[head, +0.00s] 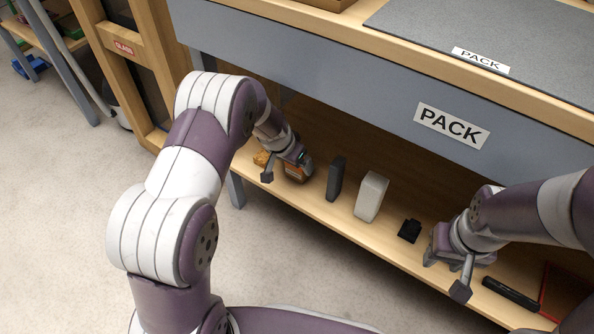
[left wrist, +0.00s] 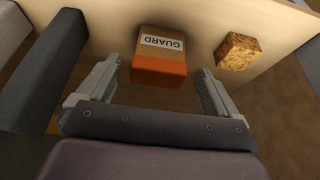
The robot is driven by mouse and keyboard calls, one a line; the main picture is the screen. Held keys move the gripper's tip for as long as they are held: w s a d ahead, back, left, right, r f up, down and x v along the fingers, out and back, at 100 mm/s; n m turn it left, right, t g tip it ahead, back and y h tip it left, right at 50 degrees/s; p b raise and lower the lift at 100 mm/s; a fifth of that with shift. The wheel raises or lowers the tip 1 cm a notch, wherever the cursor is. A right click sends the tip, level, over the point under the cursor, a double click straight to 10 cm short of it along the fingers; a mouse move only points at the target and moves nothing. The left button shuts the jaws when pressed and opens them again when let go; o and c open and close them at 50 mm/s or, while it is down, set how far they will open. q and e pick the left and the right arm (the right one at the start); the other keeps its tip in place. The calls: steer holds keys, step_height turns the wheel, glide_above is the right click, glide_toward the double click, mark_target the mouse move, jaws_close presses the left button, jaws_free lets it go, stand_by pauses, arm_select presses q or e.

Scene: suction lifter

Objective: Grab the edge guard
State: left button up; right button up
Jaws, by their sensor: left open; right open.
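The edge guard (left wrist: 160,68) is a small block with an orange lower part, a tan upper part and a white label reading GUARD. It sits on the wooden lower shelf of the bench. In the head view the guard (head: 296,174) is partly hidden by my left gripper (head: 286,169). In the left wrist view my left gripper (left wrist: 157,76) is open, with one finger on each side of the guard and visible gaps between. My right gripper (head: 446,274) is open and empty over the right part of the shelf.
A cork-like block (left wrist: 238,51) stands right of the guard in the wrist view. A dark grey block (head: 336,178), a pale block (head: 371,197) and a small black item (head: 410,230) stand along the shelf (head: 330,213). The grey PACK panel (head: 400,105) overhangs it.

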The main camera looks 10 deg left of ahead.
mark_target(295, 173)
arm_select(q)
steer(key=b+x, duration=0.2)
steer(key=x, duration=0.3)
steer(key=shift+s, duration=0.1)
steer(key=c, duration=1)
steer(key=shift+r, duration=0.15)
steer(key=shift+c, duration=0.2)
